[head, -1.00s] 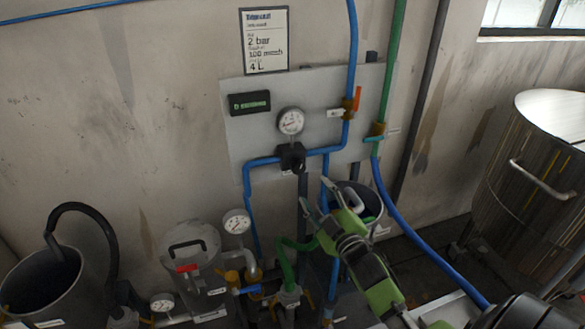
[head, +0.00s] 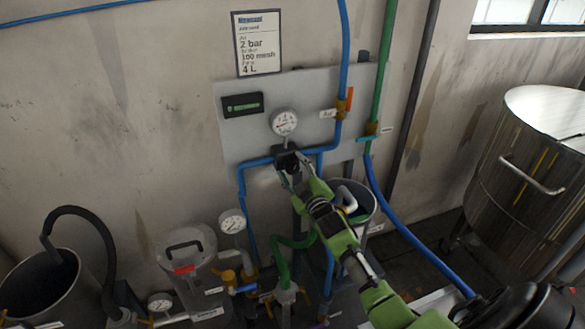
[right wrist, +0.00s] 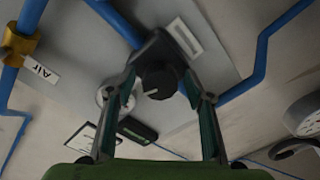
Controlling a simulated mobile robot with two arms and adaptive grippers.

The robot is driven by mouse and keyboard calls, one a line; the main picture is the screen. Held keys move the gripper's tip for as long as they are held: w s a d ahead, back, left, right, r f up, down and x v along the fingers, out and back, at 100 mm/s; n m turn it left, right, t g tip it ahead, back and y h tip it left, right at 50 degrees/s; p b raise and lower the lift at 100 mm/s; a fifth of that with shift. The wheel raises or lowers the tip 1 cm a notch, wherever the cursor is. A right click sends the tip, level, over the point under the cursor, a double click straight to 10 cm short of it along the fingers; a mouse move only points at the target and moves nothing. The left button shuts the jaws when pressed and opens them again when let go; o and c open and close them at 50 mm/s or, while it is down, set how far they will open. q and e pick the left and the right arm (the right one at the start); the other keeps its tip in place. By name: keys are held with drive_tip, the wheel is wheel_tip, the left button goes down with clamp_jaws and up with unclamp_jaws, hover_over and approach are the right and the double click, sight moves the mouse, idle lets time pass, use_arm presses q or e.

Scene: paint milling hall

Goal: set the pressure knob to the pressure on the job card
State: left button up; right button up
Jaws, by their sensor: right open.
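The job card (head: 258,44) hangs on the wall and reads 2 bar, 100 mesh and 4 L. The black pressure knob (right wrist: 158,82) sits on the regulator below a round white gauge (head: 284,122); a light mark shows on its face. The gauge needle is too small to read. My right gripper (head: 288,178) reaches up to the knob from below right. In the right wrist view my right gripper (right wrist: 162,100) is open, with one finger on each side of the knob; contact cannot be told. My left gripper is not in view.
A blue air pipe (head: 345,60) and a green pipe (head: 382,70) run down the grey panel (head: 235,145). A small black display (head: 243,104) is left of the gauge. A grey filter vessel (head: 188,262), a bucket (head: 368,205) and a steel tank (head: 525,170) stand below and right.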

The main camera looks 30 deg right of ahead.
drive_tip(key=c, duration=1.1)
drive_tip(key=shift+m, duration=0.5)
drive_tip(key=m, duration=0.2)
drive_tip(key=shift+m, duration=2.3)
drive_tip(key=o, duration=1.1)
